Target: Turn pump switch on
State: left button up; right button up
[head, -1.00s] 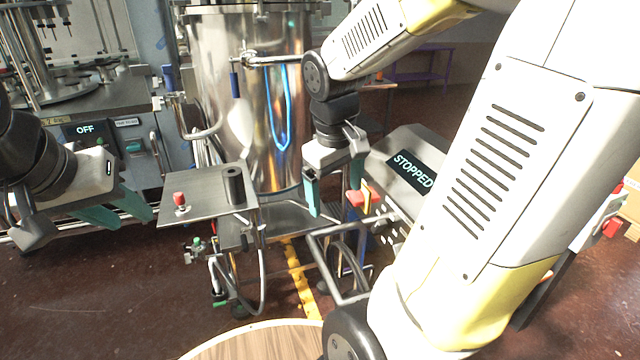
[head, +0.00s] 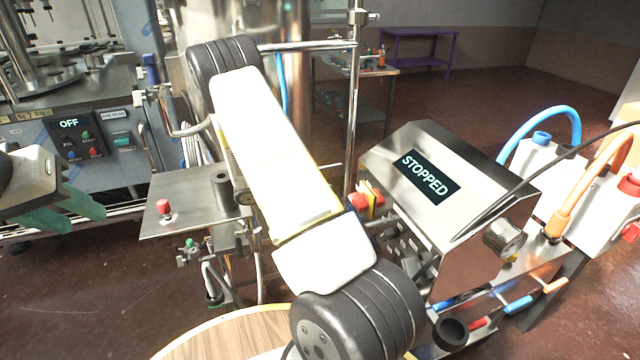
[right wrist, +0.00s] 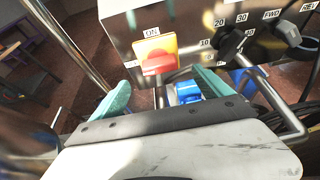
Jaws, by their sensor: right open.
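The pump's control box (head: 470,190) stands right of centre in the head view, and its display (head: 428,174) reads STOPPED. Its red and yellow switch (head: 366,199) is on the side facing left, partly behind my right arm. In the right wrist view the switch (right wrist: 158,52) has a red handle on a yellow plate, under an ON label. My right gripper (right wrist: 163,91) is open, with the switch ahead between its teal fingers and nothing visibly held. In the head view my arm hides that gripper. My left gripper (head: 80,214) is open and empty at the far left.
A machine panel (head: 85,140) reading OFF stands at left. A metal plate (head: 185,212) with a red button is left of my right arm. A vertical steel post (head: 353,110) rises beside the box. More knobs (right wrist: 232,42) sit right of the switch. A round wooden table (head: 225,335) is in front.

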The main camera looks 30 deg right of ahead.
aim_at(353, 201)
jog(key=x, duration=0.8)
jog(key=shift+w, duration=0.15)
jog(key=c, duration=1.4)
jog(key=shift+o, duration=0.2)
